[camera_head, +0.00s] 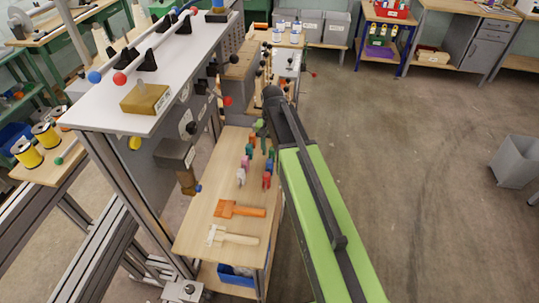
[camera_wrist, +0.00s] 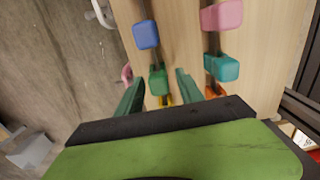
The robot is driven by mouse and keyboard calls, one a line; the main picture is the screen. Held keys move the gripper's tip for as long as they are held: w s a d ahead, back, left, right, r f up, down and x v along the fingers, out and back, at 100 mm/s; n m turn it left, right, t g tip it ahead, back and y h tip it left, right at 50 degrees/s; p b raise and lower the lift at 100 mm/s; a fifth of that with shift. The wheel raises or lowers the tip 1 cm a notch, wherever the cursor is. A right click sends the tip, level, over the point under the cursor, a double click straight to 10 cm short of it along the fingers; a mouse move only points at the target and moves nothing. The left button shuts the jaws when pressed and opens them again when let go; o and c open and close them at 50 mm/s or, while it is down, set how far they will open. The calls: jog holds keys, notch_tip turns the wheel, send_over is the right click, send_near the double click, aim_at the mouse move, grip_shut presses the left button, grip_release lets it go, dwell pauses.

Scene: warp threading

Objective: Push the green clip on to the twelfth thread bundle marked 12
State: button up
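In the wrist view a green clip (camera_wrist: 158,80) stands between the two dark green fingers of my gripper (camera_wrist: 160,76). The fingers are apart, one on each side of the clip, with gaps that show. A teal clip (camera_wrist: 222,68) stands to the right, outside the fingers. In the head view the clips stand in rows on a wooden shelf (camera_head: 205,232), and the end of my arm is over their far end. My gripper is hard to make out there. Thread bundles and a mark 12 cannot be made out.
A blue clip (camera_wrist: 146,34), a pink clip (camera_wrist: 222,15) and an orange clip (camera_wrist: 213,92) stand near the fingers. An orange tool (camera_head: 240,209) and a pale tool (camera_head: 232,236) lie on the shelf's near part. A white-topped frame (camera_head: 105,103) rises on the left.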

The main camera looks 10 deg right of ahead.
aim_at(272, 148)
grip_shut()
jog(key=r+p, duration=0.6)
jog(key=shift+s, duration=0.2)
dwell(0.3)
